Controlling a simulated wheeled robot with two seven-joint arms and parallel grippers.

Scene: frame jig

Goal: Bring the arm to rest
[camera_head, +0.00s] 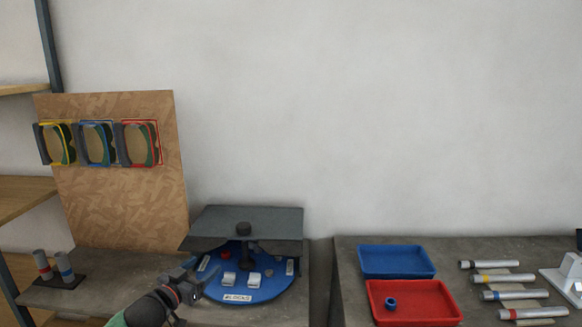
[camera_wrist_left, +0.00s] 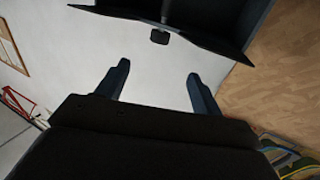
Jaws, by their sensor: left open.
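My left arm comes in from the bottom of the head view. My left gripper (camera_head: 197,283) is at the front left edge of the blue round turntable (camera_head: 262,293); I cannot tell from this view whether it touches it. In the left wrist view the two fingers of the left gripper (camera_wrist_left: 157,72) stand apart with nothing between them. My right gripper is not in view.
A dark plate (camera_head: 270,219) stands over the turntable. A brown board (camera_head: 120,205) holds several coloured clamp-like pieces. At right are a blue tray (camera_head: 395,262), a red tray (camera_head: 425,305) with a small blue ring, and several metal tubes (camera_head: 503,279). Two short cylinders stand at left.

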